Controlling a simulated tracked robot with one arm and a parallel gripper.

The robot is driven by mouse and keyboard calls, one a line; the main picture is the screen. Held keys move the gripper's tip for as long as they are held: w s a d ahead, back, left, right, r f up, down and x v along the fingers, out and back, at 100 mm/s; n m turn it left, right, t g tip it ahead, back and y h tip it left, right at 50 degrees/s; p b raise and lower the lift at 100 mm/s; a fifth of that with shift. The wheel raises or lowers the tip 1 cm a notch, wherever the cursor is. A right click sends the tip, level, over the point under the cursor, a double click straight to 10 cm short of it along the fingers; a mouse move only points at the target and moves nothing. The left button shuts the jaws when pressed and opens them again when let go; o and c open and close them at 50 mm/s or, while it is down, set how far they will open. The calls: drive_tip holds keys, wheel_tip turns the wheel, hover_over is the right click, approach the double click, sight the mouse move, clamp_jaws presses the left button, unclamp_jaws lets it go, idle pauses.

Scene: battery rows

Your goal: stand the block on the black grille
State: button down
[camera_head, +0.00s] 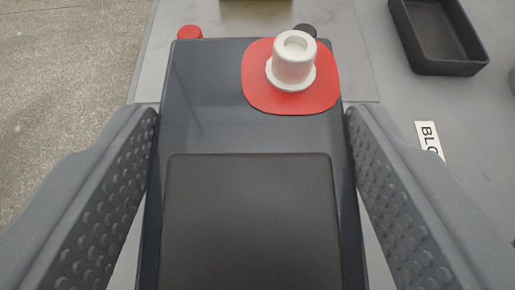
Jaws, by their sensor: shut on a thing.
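The block (205,95) is a dark, box-shaped, battery-like thing with a flat black panel on the side nearest me. I cannot make out a black grille in this view.
A black open tray (437,65) stands on the grey surface (460,110) at the upper right. A white label (429,138), partly hidden, reads "BLO". Part of a dark olive thing (256,10) shows at the top edge. Speckled floor (65,80) lies to the left.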

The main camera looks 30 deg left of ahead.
drive_tip(key=shift+f+b, duration=1)
drive_tip(key=shift+f, duration=0.85)
drive_tip(key=shift+r, duration=0.1)
drive_tip(key=shift+c, duration=2.1)
unclamp_jaws()
